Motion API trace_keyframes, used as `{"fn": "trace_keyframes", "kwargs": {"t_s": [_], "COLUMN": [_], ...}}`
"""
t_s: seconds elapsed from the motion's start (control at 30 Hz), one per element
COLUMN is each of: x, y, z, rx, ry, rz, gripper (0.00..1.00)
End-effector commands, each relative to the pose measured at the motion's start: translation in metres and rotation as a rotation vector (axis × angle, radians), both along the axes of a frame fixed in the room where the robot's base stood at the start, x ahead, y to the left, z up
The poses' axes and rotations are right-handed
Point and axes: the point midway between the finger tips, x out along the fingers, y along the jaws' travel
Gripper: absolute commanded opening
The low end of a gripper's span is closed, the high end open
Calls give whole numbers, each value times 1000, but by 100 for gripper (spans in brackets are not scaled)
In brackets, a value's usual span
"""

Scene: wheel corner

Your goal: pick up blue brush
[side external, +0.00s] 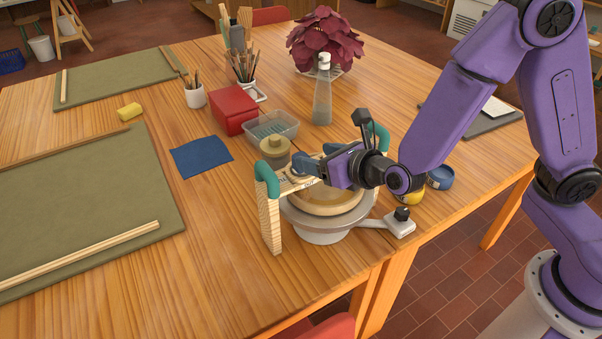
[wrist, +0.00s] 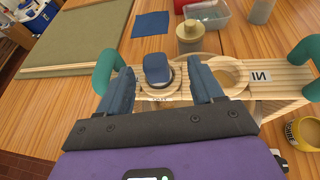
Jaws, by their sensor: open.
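A blue rounded piece, which looks like the blue brush (wrist: 157,67), sits in a round hole of a wooden rack (wrist: 285,82) with teal handles. The hole's label on the rack is partly hidden; the other hole, labelled "IN", looks empty. My gripper (wrist: 163,75) is open in the wrist view, with one finger on each side of the blue piece and a gap on both sides. In the side external view my gripper (side external: 316,162) is low over the rack (side external: 270,217), and the brush is hard to tell from the blue-grey fingers.
The rack stands across a pottery wheel (side external: 318,234) near the table's edge. A tan knobbed pot (side external: 275,149), a clear tray (side external: 283,122) and a bottle (side external: 322,95) stand behind. A yellow can (wrist: 303,134) is close on the right. A blue cloth (side external: 201,157) lies left.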

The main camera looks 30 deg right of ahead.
Motion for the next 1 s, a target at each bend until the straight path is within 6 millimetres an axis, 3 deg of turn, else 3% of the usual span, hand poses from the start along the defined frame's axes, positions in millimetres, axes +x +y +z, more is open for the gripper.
{"fn": "trace_keyframes", "kwargs": {"t_s": [0.23, 0.53, 0.87, 1.0], "x": [13, 44, 49, 49], "y": [3, 14, 15, 15], "z": [-7, -24, -26, -26], "rx": [-1, 0, 0, 0], "ry": [0, 0, -1, -1], "rz": [-2, -2, 0, 0], "gripper": [66, 66, 66, 20]}}
